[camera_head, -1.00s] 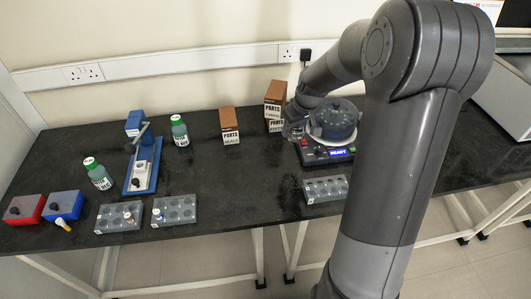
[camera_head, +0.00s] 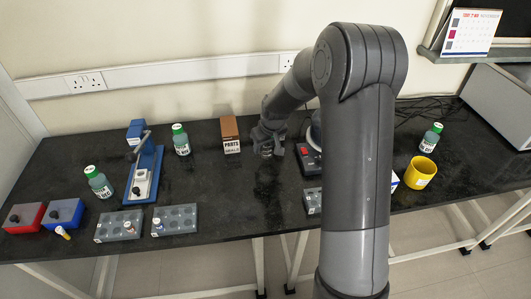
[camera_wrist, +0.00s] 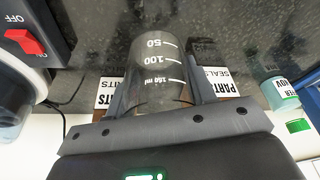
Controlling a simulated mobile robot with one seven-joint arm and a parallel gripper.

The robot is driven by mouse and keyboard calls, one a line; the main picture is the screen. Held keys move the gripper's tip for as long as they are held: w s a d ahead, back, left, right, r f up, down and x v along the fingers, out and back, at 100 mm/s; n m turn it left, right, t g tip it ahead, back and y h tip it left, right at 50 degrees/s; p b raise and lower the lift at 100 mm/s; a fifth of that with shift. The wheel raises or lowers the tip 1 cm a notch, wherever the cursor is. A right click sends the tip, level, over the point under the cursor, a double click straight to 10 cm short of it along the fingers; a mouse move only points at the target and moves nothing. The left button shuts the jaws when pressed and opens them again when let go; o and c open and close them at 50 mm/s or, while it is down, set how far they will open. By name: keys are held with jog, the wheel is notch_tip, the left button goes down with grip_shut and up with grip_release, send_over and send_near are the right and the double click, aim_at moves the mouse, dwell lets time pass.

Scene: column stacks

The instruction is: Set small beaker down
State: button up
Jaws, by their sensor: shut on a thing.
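The small beaker (camera_wrist: 158,62) is clear, with white marks for 50, 100 and 150 ml. In the wrist view it stands between the two fingers of my gripper (camera_wrist: 160,88), which is shut on it. In the head view my gripper (camera_head: 268,146) is over the black bench (camera_head: 240,187), between a brown parts box and a dark device with a red switch. The beaker is hard to make out there. I cannot tell whether its base touches the bench.
The parts box (camera_head: 231,136) stands close left of my gripper; the device (camera_head: 309,160) is close right, partly behind my arm. Grey racks (camera_head: 174,220) lie at the front left. A yellow cup (camera_head: 420,173) stands right. Bench in front of my gripper is clear.

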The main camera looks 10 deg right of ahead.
aim_at(265, 153)
jog(key=shift+f, duration=1.9)
jog(key=shift+f, duration=0.1)
jog(key=o, duration=1)
jog(key=v, duration=1.2)
jog(key=s+d+r+m+t+h, duration=0.1)
jog(key=s+r+m, duration=0.1)
jog(key=s+r, duration=1.3)
jog(key=shift+s+d+r+m+t, duration=0.3)
jog(key=shift+s+m, duration=0.15)
jog(key=shift+s, duration=2.35)
jog(key=shift+s+d+r+m+t, duration=0.2)
jog(key=shift+s+r+m, duration=0.2)
jog(key=shift+s, duration=2.35)
jog(key=shift+s+d+r+m+t, duration=0.25)
jog(key=shift+s+m, duration=0.2)
jog(key=shift+s, duration=2.35)
